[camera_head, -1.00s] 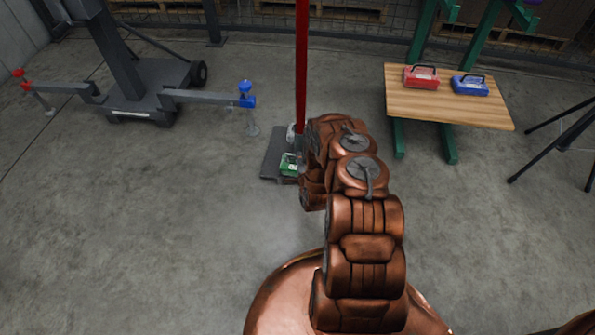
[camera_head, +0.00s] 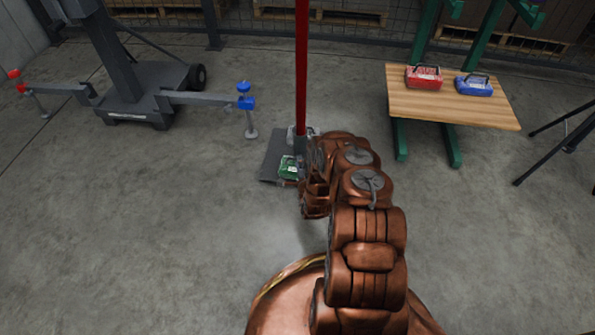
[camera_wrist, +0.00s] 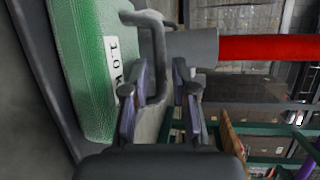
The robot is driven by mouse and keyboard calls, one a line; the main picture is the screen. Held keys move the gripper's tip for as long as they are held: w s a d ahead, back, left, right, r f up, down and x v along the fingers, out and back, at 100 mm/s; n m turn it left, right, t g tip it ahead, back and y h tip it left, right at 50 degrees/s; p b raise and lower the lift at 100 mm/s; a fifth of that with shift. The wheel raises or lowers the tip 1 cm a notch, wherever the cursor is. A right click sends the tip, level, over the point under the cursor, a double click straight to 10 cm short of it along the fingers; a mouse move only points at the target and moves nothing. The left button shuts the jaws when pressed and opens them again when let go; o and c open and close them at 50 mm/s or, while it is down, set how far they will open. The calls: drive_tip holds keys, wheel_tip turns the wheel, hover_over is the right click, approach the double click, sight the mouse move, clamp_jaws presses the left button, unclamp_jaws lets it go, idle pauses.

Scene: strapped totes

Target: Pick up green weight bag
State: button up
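The green weight bag (camera_head: 289,168) stands on a dark grey base plate at the foot of a red pole. In the wrist view the bag (camera_wrist: 85,60) fills the left side, with a white label reading "1.0 k" and a grey loop handle (camera_wrist: 158,45). My gripper (camera_wrist: 162,75) is open, its two fingers apart on either side of the handle's lower part. I cannot tell whether either finger touches the handle. In the head view my arm hides the gripper and part of the bag.
The red pole (camera_head: 302,60) rises right behind the bag. A wooden table (camera_head: 450,108) at the right holds a red bag (camera_head: 424,78) and a blue bag (camera_head: 473,85). A grey wheeled stand (camera_head: 150,100) is at the left. The floor in front is clear.

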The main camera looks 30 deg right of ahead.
drive_tip(key=shift+x, duration=1.05)
drive_tip(key=shift+c, duration=0.2)
clamp_jaws()
